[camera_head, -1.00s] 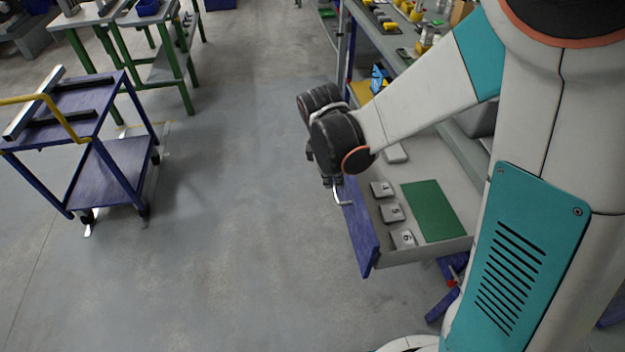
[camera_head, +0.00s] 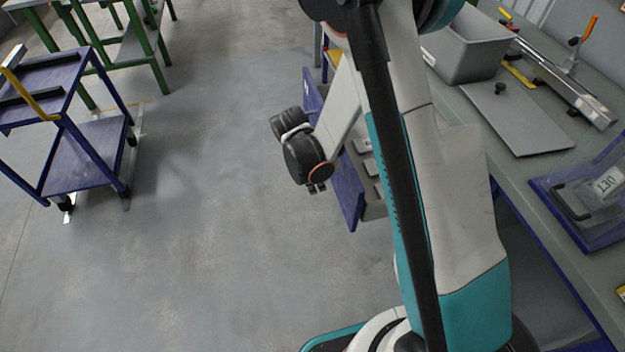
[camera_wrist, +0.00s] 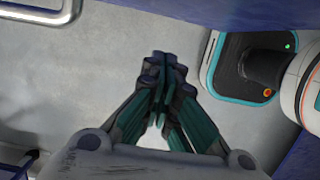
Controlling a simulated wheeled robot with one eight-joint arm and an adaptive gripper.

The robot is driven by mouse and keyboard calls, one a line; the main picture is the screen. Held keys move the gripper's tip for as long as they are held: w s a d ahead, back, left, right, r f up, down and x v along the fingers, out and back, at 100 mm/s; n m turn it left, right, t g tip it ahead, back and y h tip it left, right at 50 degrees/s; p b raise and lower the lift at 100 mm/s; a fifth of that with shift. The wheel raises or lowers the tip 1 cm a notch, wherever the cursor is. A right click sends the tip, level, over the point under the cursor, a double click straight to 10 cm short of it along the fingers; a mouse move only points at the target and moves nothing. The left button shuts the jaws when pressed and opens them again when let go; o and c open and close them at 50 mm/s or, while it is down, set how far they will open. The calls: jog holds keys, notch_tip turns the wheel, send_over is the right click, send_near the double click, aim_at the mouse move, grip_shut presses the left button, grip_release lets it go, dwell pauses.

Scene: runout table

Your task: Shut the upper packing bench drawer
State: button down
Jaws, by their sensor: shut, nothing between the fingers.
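The upper packing bench drawer stands open, its blue front (camera_head: 347,195) out from the bench in the head view. Part of its grey inside with several small grey blocks (camera_head: 372,168) shows; my arm and column hide the rest. My gripper (camera_head: 318,188) is just left of the drawer front, over the floor, pointing down. In the wrist view my gripper (camera_wrist: 163,65) has its fingers together and empty. A metal bar handle (camera_wrist: 68,12) shows at the top left there, beside a blue edge (camera_wrist: 200,10) at the top, both apart from the fingertips.
The bench top (camera_head: 480,135) at right holds a grey bin (camera_head: 468,50), a flat grey board (camera_head: 530,120) and a blue tray marked 130 (camera_head: 580,215). A blue cart (camera_head: 85,155) stands at left. The floor (camera_head: 210,200) between cart and drawer is clear.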

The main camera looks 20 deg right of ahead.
jog(key=d, duration=0.1)
jog(key=d+f+b, duration=0.1)
jog(key=d, duration=0.2)
jog(key=shift+d+f+b, duration=0.2)
jog(key=shift+f+b, duration=0.05)
jog(key=shift+b, duration=0.1)
jog(key=shift+w+d, duration=0.1)
